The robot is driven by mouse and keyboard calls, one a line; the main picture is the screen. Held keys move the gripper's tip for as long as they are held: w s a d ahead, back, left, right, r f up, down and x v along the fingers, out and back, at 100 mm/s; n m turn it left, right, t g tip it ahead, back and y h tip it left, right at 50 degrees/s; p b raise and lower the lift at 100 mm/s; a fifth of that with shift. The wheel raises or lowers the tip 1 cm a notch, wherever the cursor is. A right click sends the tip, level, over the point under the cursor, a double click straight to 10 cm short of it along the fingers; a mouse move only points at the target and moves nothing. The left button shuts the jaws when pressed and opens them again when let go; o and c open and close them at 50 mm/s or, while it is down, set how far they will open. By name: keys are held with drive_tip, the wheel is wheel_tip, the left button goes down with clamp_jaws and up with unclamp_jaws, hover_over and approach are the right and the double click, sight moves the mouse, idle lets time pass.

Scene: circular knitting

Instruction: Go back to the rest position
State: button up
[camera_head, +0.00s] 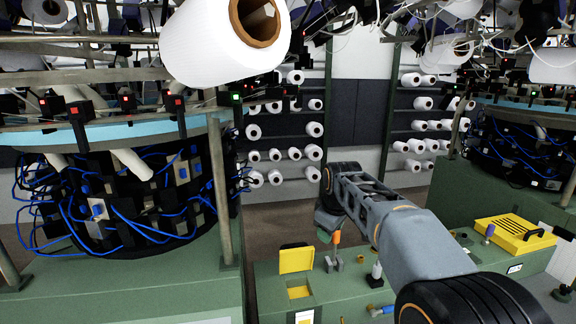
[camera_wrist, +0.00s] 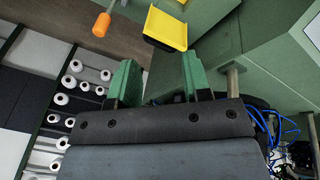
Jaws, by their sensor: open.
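My gripper (camera_wrist: 160,72) shows in the wrist view with its two green fingers apart and nothing between them. Past the fingers are a green machine surface and, higher in the picture, an open yellow lid and an orange knob. In the head view my arm reaches from the lower right toward the middle. The gripper is mostly hidden there behind my wrist, with a small green part showing over the gap beside the low green cabinet (camera_head: 268,297).
A knitting machine (camera_head: 130,280) with blue cables stands at left, another at right. A large white yarn cone (camera_head: 205,45) hangs close at upper left. An orange-topped lever (camera_head: 336,238) and yellow box (camera_head: 296,260) rise from the cabinet. Yarn racks (camera_head: 350,150) stand behind bare floor.

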drive_tip(key=s+d+f+m, duration=0.2)
drive_tip(key=s+f+m, duration=0.1)
drive_tip(key=s, duration=0.5)
drive_tip(key=s+d+f+m+b, duration=0.1)
drive_tip(key=s+f+m, duration=0.2)
drive_tip(key=s, duration=0.5)
drive_tip(key=s+d+f+m+t+b, duration=0.1)
drive_tip(key=s+d+f+m, duration=0.1)
drive_tip(key=s, duration=0.6)
drive_tip(key=shift+s+d+f+m, duration=0.35)
drive_tip(key=shift+f+m, duration=0.4)
drive_tip(key=shift+m, duration=0.25)
